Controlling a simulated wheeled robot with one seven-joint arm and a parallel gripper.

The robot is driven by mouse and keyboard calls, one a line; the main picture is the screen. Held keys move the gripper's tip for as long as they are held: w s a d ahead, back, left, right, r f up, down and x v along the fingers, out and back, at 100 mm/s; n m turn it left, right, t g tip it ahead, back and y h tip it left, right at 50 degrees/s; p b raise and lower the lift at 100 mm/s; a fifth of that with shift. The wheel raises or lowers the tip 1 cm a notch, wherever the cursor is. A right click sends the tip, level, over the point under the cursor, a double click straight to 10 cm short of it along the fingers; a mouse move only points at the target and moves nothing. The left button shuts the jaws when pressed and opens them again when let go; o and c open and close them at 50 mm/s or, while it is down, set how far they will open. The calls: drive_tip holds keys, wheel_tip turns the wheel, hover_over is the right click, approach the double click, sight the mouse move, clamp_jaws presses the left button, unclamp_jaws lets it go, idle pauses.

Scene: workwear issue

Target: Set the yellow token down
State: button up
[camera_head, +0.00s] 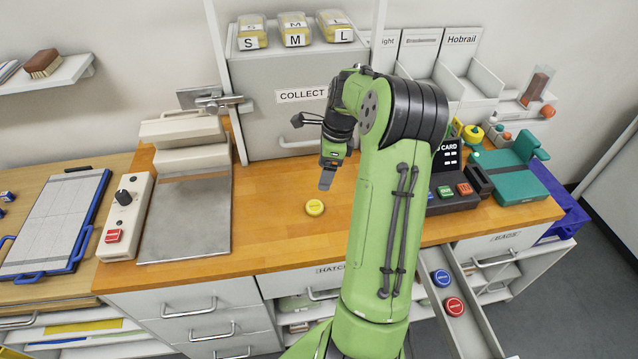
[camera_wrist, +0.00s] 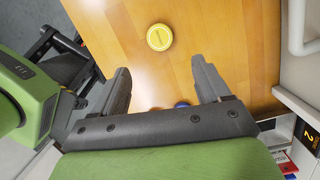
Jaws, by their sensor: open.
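The yellow token (camera_head: 314,207) lies flat on the wooden counter (camera_head: 275,215), left of my arm. It also shows in the wrist view (camera_wrist: 159,37), beyond my fingertips and apart from them. My gripper (camera_head: 327,180) is above the counter, a little up and right of the token in the head view. In the wrist view my gripper (camera_wrist: 158,80) has its two fingers spread wide with nothing held between them. A small part of a blue thing (camera_wrist: 182,104) shows between the fingers, low in the picture; most of it is hidden.
An open drawer (camera_head: 468,310) at the front right holds a blue token (camera_head: 441,278) and a red token (camera_head: 454,307). A COLLECT cabinet (camera_head: 285,110) stands behind. A card machine (camera_head: 450,197) is right of my arm. The counter around the yellow token is clear.

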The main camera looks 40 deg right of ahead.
drive_tip(key=a+r+n+h, duration=0.2)
drive_tip(key=a+r+n, duration=0.55)
drive_tip(key=a, duration=0.25)
drive_tip(key=s+a+r+n+t+h, duration=0.1)
drive_tip(key=s+a+r+n, duration=0.3)
drive_tip(key=a, duration=0.3)
drive_tip(key=s+a+r+n+t, duration=0.1)
drive_tip(key=s+a+r+n, duration=0.2)
drive_tip(key=s+a+n, duration=0.3)
drive_tip(key=s+a+f+n+t+y, duration=0.1)
drive_tip(key=s+a+n+t, duration=0.1)
drive_tip(key=s+a+n, duration=0.3)
drive_tip(key=s+n, duration=0.2)
drive_tip(key=n, duration=0.2)
drive_tip(key=shift+s, duration=0.25)
drive_tip(key=shift+f+n, duration=0.1)
drive_tip(key=shift+n, duration=0.15)
